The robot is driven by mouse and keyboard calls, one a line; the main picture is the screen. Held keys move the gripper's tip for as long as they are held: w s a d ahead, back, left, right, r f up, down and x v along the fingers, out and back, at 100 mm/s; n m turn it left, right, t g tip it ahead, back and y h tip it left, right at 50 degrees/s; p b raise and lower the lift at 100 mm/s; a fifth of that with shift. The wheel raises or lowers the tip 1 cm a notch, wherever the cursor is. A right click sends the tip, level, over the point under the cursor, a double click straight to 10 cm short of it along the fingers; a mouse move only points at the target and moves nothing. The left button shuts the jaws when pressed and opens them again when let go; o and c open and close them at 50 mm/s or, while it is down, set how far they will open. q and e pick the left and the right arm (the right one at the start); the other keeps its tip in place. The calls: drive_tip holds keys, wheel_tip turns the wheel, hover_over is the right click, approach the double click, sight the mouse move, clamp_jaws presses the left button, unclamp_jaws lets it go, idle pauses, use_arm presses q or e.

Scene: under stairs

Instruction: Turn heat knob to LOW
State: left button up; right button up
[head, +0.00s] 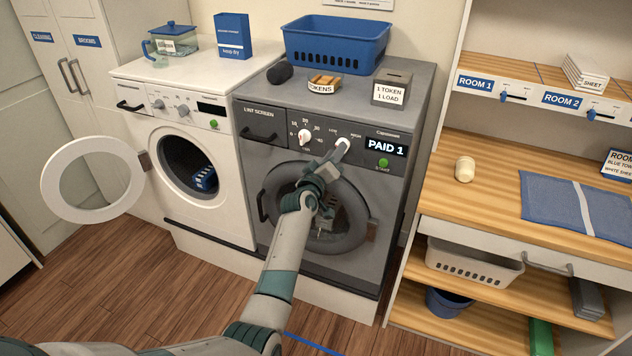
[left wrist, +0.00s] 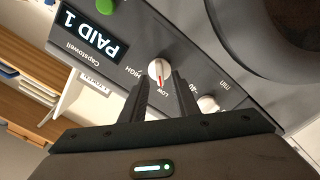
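The heat knob (head: 343,144) is a white dial on the grey dryer's (head: 413,103) panel, left of the PAID 1 display (head: 385,148). In the left wrist view, the picture is turned over and the heat knob (left wrist: 159,68) sits between the HIGH and LOW labels. Its red mark seems to lie on the side facing the LOW label. My left gripper (head: 336,157) reaches up to the panel by the knob. In the left wrist view my left gripper (left wrist: 161,86) is open, its two dark fingertips apart just below the knob. Contact is not clear. My right gripper is not in view.
The timer knob (head: 304,136) sits left of the heat knob; the green start button (head: 383,163) is below the display. The token box (head: 391,88) and blue basket (head: 335,43) stand on the dryer. The white washer's open door (head: 93,148) sticks out at left.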

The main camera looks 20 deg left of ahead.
use_arm(q)
drive_tip(key=s+b, duration=0.3)
drive_tip(key=s, duration=1.3)
drive_tip(key=shift+a, duration=0.3)
